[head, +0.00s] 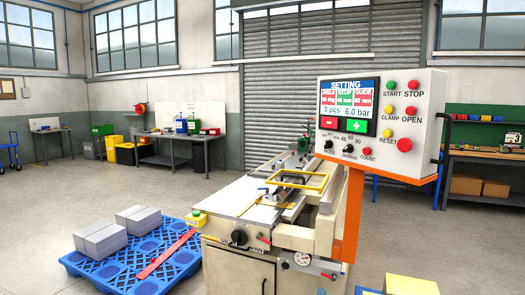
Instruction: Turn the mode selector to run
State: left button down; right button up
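The mode selector (328,144) is a small black knob at the lower left of the white control panel (408,92), which is mounted on an orange post. Its label reads MODE below it; the small position marks around it and its exact pointing are hard to read. The screen (348,98) above it shows SETTING, 0 pcs and 6.0 bar. A second black knob (349,149) with angle numbers sits just to the right. Neither of my grippers is in view, and nothing covers the selector.
The cream stamping machine (240,268) stands below and left of the panel. A blue pallet (125,262) with grey blocks (100,240) lies left on the floor. A yellow box (410,285) is at the bottom right. Workbenches stand along the back. Space before the panel is clear.

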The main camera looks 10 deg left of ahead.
aim_at(328, 144)
jog(key=u, duration=1.4)
jog(key=i, duration=1.2)
jog(key=u, duration=0.1)
